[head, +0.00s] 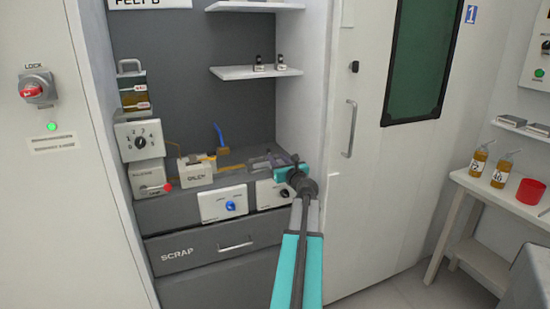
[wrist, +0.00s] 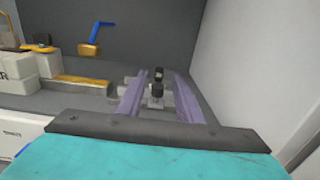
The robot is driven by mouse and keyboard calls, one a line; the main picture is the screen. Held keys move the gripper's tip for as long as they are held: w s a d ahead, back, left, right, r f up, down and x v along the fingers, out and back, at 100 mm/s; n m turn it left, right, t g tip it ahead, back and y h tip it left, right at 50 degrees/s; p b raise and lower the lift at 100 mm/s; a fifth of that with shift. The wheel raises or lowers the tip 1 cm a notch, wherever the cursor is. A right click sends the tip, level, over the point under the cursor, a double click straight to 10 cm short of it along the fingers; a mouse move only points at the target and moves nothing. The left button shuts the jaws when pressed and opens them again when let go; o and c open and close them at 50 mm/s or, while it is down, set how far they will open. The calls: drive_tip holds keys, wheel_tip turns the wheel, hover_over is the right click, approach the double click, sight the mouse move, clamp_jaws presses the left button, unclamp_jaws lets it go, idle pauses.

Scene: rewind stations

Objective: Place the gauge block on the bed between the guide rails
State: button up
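My gripper (head: 290,168) reaches over the right part of the grey counter in the head view. In the wrist view its two purple-grey fingers (wrist: 160,75) stand apart with a gap between them. A small dark knob-like piece (wrist: 157,90) on a grey metal fitting (wrist: 125,88) shows in that gap; I cannot tell whether it lies beyond the fingers or between them. I cannot make out the gauge block for certain. The bed and guide rails are also not clear; grey metal parts (head: 262,162) lie at the counter's right, partly hidden by my gripper.
A blue lever with a tan foot (wrist: 90,47) stands at the back of the counter. A pale labelled box (head: 197,171) and a dial box (head: 139,140) are to the left. Shelves (head: 256,72) hang above. A white side wall (wrist: 245,60) is close on the right.

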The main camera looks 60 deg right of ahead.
drive_tip(key=shift+v, duration=0.95)
